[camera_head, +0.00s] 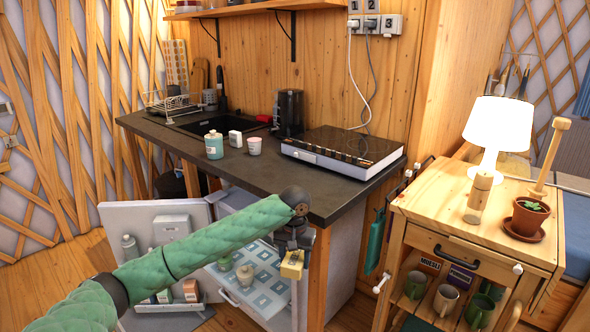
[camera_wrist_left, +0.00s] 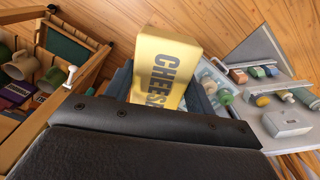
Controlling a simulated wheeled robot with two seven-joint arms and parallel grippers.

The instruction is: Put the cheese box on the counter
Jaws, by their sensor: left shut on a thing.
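The yellow cheese box (camera_wrist_left: 165,65), with dark lettering on its side, is held between the fingers of my left gripper (camera_head: 293,250). In the head view the cheese box (camera_head: 291,266) shows small below the gripper, in front of the counter's front edge and lower than its top. The dark grey counter (camera_head: 285,185) has a bare stretch of top near its front right corner. My left gripper is shut on the box. My right gripper is in neither view.
A bottle (camera_head: 214,145), a white carton (camera_head: 235,138), a cup (camera_head: 254,146) and a hob (camera_head: 342,148) stand on the counter. Below is an open fridge with its door (camera_head: 130,220) swung left and a pulled-out drawer (camera_head: 250,285). A wooden side table (camera_head: 450,205) with a lamp (camera_head: 497,125) stands right.

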